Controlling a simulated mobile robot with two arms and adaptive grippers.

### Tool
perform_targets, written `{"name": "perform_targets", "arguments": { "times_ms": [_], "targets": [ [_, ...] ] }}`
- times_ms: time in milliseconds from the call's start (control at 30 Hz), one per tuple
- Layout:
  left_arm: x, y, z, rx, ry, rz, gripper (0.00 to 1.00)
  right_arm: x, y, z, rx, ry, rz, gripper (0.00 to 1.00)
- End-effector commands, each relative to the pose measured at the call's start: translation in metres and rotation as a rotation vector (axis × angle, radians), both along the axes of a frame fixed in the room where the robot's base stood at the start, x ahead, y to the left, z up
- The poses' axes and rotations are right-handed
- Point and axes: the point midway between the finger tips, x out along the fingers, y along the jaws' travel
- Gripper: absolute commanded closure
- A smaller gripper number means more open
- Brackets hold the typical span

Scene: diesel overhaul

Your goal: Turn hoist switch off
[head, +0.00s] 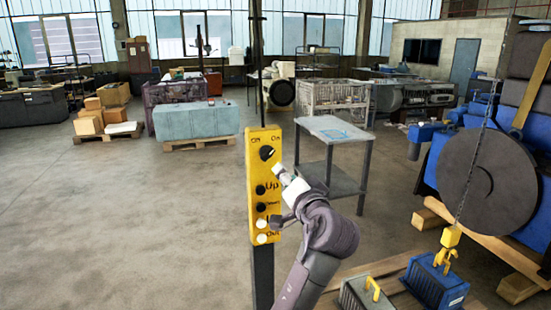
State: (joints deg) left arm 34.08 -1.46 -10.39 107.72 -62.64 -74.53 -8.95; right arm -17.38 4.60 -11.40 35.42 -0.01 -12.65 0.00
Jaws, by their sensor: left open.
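The hoist control box (255,190) is a tall yellow panel on a dark post, left of the picture's middle. The gripper partly hides the lower labels. My right gripper is not in view.
A grey metal table (335,130) stands behind the box. A blue engine with a dark round disc (480,180) is at the right. A yellow hook on a chain (450,238) hangs over a blue finned part (436,280) on timber.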

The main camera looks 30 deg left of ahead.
Motion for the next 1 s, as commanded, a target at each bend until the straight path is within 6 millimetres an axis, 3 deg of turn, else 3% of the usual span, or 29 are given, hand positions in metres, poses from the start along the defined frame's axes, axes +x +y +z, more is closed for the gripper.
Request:
{"name": "perform_targets", "arguments": {
  "times_ms": [267,600,1000],
  "targets": [
    [0.032,0.038,0.005,0.003,0.007,0.002,0.58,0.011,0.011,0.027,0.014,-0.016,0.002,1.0],
    [0.075,0.087,0.003,0.0,0.005,-0.001,0.58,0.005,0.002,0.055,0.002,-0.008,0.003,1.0],
    [0.088,0.101,-0.001,-0.001,0.002,-0.004,0.58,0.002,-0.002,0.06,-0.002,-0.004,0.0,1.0]
  ]
}}
